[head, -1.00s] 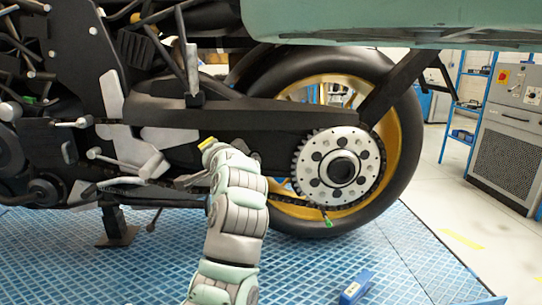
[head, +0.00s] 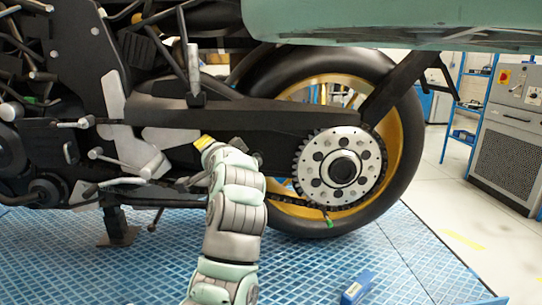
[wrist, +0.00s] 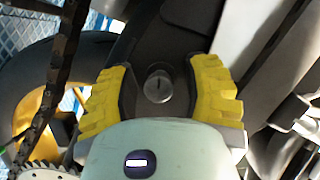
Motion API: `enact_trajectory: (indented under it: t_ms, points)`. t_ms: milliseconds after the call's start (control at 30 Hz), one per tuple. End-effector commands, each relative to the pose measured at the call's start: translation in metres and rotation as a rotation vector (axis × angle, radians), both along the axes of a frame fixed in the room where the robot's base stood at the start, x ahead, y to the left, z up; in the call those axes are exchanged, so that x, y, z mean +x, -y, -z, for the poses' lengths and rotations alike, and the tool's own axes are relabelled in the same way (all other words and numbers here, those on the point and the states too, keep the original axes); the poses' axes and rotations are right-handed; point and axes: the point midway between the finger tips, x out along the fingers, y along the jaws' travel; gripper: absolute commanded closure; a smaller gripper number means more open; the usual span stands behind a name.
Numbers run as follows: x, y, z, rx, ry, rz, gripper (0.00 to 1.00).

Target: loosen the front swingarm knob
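In the wrist view, a round grey knob with a slot in its face (wrist: 158,88) sits on the dark swingarm. My gripper (wrist: 160,85) has its two yellow fingers spread, one on each side of the knob, with a gap on both sides. I cannot tell how far the fingertips reach along the knob. In the head view, the black swingarm (head: 260,117) runs back to the wheel. My gripper (head: 204,141) is at its lower edge, and my own wrist hides the knob there.
A toothed silver sprocket (head: 343,168) with a chain is right of my gripper. Footpeg levers (head: 118,160) and a grey plate stick out to the left. A green panel (head: 400,22) hangs across the top right.

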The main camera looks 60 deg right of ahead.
Motion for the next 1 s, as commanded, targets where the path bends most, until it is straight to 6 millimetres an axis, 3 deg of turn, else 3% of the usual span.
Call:
enact_trajectory:
  t_ms: [467, 1000]
  points:
    - [-0.010, -0.003, -0.002, -0.002, 0.001, 0.007, 0.45]
    - [-0.082, -0.048, -0.021, -0.002, 0.003, 0.008, 0.45]
